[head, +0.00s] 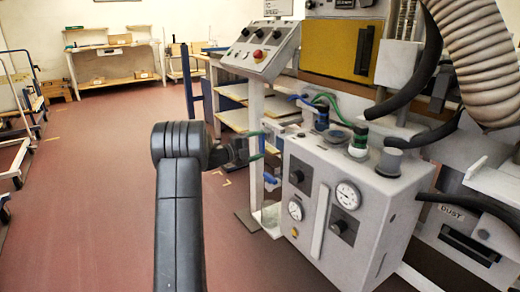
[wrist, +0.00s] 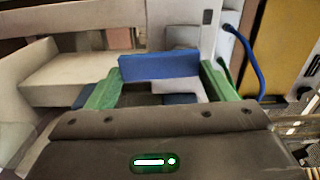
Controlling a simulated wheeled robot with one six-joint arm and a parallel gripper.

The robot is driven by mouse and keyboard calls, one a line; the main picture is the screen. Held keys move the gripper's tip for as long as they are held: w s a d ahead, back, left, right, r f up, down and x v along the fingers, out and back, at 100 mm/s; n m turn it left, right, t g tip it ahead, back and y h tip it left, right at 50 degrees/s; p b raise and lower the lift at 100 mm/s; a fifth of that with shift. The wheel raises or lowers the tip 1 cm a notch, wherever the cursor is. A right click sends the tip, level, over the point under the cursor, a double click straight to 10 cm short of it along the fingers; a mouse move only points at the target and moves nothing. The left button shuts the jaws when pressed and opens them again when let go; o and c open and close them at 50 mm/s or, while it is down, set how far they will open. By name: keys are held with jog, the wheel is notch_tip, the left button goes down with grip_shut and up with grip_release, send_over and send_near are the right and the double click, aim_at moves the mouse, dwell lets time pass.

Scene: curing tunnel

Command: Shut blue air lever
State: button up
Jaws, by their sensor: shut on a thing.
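The blue air lever (wrist: 158,66) shows in the wrist view as a flat blue bar lying across between two green fingertips. My gripper (wrist: 161,82) is shut on it, with one green finger at each end of the bar. In the head view my gripper (head: 260,145) is at the left side of the grey machine cabinet (head: 308,170), and my dark arm reaches up to it from below. A small blue piece (head: 270,178) shows just below the fingers there. The lever's pivot is hidden, and I cannot read its angle clearly.
The cabinet front carries gauges (head: 347,195) and black knobs. Blue and green hoses (head: 325,98) run above it. A control box with a red button (head: 257,54) stands on a post behind my gripper. Open red floor (head: 100,180) lies to the left.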

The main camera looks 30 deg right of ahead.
jog(key=shift+f+m, duration=0.1)
jog(key=shift+m, duration=0.4)
jog(key=o, duration=1.4)
jog(key=shift+w, duration=0.1)
jog(key=s+a+p, duration=0.1)
jog(key=a+p, duration=0.2)
jog(key=a, duration=1.1)
jog(key=shift+d, duration=0.1)
jog(key=d+b, duration=0.1)
jog(key=d, duration=0.3)
jog(key=d+b, duration=0.1)
jog(key=d, duration=0.4)
jog(key=w+d+b, duration=0.1)
jog(key=d, duration=0.4)
jog(key=shift+a, duration=0.1)
